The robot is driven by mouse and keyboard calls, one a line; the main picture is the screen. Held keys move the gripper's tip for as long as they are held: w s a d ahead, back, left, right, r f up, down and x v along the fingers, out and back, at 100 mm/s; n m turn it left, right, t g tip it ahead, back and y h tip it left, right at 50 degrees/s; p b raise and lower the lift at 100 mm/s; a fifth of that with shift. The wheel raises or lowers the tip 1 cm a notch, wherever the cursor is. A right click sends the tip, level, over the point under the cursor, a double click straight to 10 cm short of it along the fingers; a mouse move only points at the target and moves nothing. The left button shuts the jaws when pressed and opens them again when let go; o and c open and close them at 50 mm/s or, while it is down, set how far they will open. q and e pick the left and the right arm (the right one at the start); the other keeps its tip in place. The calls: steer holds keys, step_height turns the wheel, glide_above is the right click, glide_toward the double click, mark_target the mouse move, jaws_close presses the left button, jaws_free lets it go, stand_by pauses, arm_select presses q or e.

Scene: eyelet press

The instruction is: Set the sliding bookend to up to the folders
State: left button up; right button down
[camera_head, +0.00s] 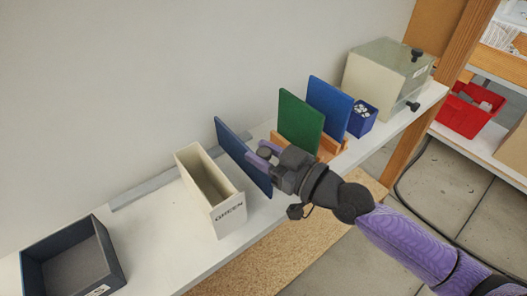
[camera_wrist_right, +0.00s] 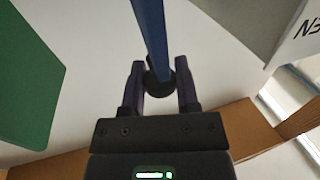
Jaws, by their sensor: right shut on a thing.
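The sliding bookend (camera_head: 229,140) is an upright dark blue panel on the white shelf, between the cream box and the folders. My right gripper (camera_head: 262,154) is shut on the dark round knob (camera_head: 265,152) of the bookend. In the wrist view the fingers close around the knob (camera_wrist_right: 159,82) with the blue panel (camera_wrist_right: 151,35) rising edge-on between them. A green folder (camera_head: 300,122) and a blue folder (camera_head: 329,105) stand upright in a wooden rack (camera_head: 329,147) to the right. A clear gap separates the bookend from the green folder. My left gripper is not in view.
A cream box (camera_head: 228,217) marked GREEN stands close left of the bookend. A dark tray (camera_head: 110,254) is farther left. A grey rail (camera_head: 150,190) runs along the shelf's back.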

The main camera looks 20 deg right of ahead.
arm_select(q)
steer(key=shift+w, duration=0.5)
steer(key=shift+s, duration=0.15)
arm_select(e)
steer(key=s+a+p, duration=0.2)
steer(key=a+p, duration=0.3)
steer(key=a, duration=0.1)
steer(key=shift+s+a, duration=0.2)
steer(key=c, duration=0.6)
jaws_free()
steer(key=shift+o, duration=1.3)
steer(key=shift+a, duration=0.15)
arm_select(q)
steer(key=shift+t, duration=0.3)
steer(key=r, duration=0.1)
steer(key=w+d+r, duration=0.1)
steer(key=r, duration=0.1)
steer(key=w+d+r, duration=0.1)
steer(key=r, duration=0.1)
arm_select(e)
steer(key=shift+s, duration=0.1)
